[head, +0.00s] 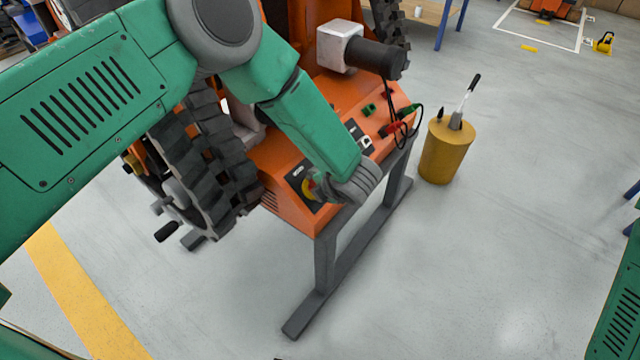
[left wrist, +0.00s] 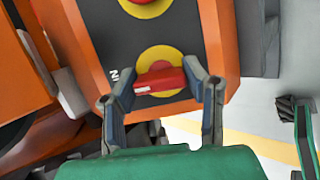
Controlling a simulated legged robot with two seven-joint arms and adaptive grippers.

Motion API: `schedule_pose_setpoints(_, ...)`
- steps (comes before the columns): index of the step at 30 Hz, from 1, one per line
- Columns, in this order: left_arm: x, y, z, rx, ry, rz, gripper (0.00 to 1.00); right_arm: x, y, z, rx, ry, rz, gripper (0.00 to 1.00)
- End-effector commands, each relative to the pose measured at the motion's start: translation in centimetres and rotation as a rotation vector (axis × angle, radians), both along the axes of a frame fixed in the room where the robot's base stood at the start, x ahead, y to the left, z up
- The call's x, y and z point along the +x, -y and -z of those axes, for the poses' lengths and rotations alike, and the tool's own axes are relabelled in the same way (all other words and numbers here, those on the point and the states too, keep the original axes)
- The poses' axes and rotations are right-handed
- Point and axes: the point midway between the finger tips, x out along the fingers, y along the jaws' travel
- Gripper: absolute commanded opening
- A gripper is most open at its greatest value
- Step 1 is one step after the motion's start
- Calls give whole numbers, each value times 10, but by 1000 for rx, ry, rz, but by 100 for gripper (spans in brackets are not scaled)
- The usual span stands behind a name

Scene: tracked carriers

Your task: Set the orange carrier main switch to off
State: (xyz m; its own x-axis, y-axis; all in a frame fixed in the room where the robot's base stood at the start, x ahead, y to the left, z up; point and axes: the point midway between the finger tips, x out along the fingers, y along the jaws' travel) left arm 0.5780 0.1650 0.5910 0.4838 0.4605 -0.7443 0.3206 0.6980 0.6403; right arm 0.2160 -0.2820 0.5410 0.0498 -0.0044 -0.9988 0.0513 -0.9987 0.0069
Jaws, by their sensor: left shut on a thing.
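The orange carrier (head: 276,163) stands in the middle of the head view with its sloped control panel facing me. The main switch is a red handle (left wrist: 160,78) on a yellow disc (left wrist: 158,55) on a black plate (left wrist: 187,45). In the left wrist view the handle lies roughly crosswise, between the fingers of my left gripper (left wrist: 167,84). The gripper is shut on it. In the head view the yellow disc (head: 308,189) is partly covered by my left gripper (head: 327,188). Lettering beside the switch is mostly hidden. My right gripper is not in view.
A second red knob on a yellow disc (left wrist: 143,8) sits on the same plate. Red and green connectors with cables (head: 397,124) are at the panel's far end. A yellow canister (head: 446,153) with tools stands right of the carrier. Grey floor (head: 480,270) is clear in front.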

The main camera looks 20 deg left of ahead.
Motion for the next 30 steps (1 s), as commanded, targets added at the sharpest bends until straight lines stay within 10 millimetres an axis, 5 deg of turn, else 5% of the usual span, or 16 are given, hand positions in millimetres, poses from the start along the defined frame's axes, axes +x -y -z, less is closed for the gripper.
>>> schedule_pose_setpoints(20,-3,2,3,-18,32,-49,11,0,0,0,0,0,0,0)
schedule_pose_setpoints(21,-3,2,3,-18,32,-49,47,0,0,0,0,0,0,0)
schedule_pose_setpoints(22,-3,2,3,-18,32,-49,57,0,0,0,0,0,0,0)
schedule_pose_setpoints(30,-2,1,1,-16,34,-49,60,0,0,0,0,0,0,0)
